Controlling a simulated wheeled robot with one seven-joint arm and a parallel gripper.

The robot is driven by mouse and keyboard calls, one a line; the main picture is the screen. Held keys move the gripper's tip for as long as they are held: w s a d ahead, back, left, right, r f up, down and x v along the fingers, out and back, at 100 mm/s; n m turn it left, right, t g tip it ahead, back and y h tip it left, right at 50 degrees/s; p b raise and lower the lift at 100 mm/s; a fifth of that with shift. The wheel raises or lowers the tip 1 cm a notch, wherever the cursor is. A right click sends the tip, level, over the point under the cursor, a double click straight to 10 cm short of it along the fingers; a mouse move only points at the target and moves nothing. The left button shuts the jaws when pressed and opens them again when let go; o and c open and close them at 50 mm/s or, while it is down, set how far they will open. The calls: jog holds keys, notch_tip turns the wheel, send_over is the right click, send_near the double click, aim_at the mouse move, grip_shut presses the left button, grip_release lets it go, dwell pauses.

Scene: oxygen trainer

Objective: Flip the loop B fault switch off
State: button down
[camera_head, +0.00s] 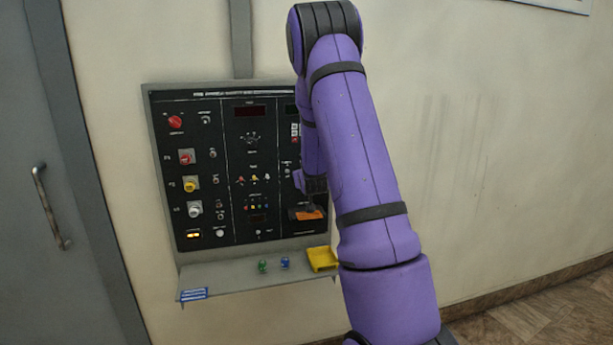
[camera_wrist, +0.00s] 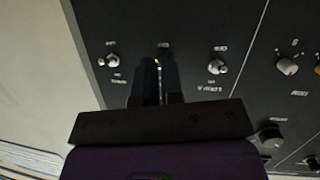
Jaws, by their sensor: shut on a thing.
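A black control panel (camera_head: 225,165) hangs on the wall, with several toggles, knobs and lamps. My gripper is mostly hidden behind my purple arm in the head view, near the panel's right column. In the wrist view, my gripper (camera_wrist: 158,68) is at the panel face, its two dark fingers close together around a small toggle switch in the middle of a row. Only a light sliver of that switch shows between the fingers. One silver toggle (camera_wrist: 112,62) stands to its left and another (camera_wrist: 216,67) to its right. The labels are too small to read, so I cannot tell which is loop B.
A grey shelf (camera_head: 225,285) below the panel holds a green item (camera_head: 263,266), a blue item (camera_head: 285,263) and a yellow tray (camera_head: 322,258). An orange piece (camera_head: 308,215) shows at the panel's lower right. A grey door (camera_head: 50,200) is at left; the right wall is bare.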

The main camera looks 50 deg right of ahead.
jog(key=c, duration=1.5)
grip_release()
jog(key=shift+c, duration=0.2)
jog(key=v, duration=1)
jog(key=shift+s+a, duration=0.25)
jog(key=shift+s, duration=0.05)
jog(key=shift+a+r, duration=0.1)
jog(key=shift+r, duration=0.1)
